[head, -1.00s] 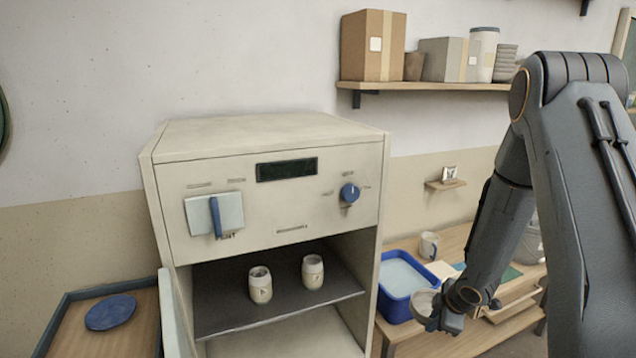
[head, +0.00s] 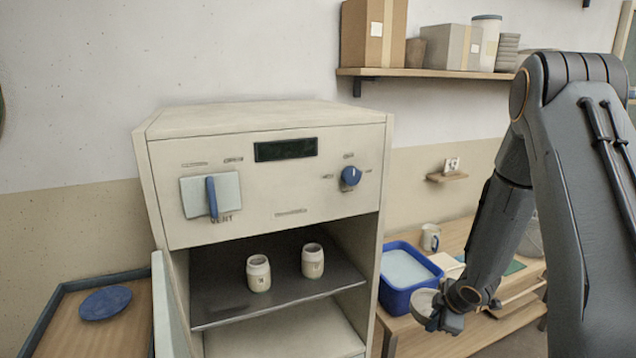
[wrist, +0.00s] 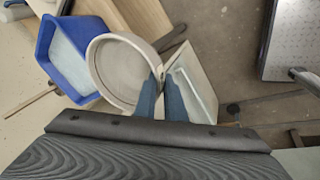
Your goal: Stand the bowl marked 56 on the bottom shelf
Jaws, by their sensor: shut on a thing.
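My gripper (head: 437,322) is shut on the rim of a pale round bowl (head: 424,302), low at the right of the head view. The wrist view shows the bowl (wrist: 118,70) from above, empty inside, with the blue fingers at its lower right edge. No number shows on the bowl. The kiln-like cabinet (head: 265,190) stands open at the front, left of my gripper. Its upper dark shelf (head: 225,305) carries two small pale jars, one at left (head: 258,273) and one at right (head: 312,261). The bottom shelf (head: 290,335) is pale, and its visible part is bare.
A blue bucket of pale liquid (head: 402,300) stands on the wooden bench beside the bowl, near a mug (head: 430,237). The cabinet's open door (head: 165,310) sticks out at left. A tray with a blue disc (head: 105,303) lies farther left.

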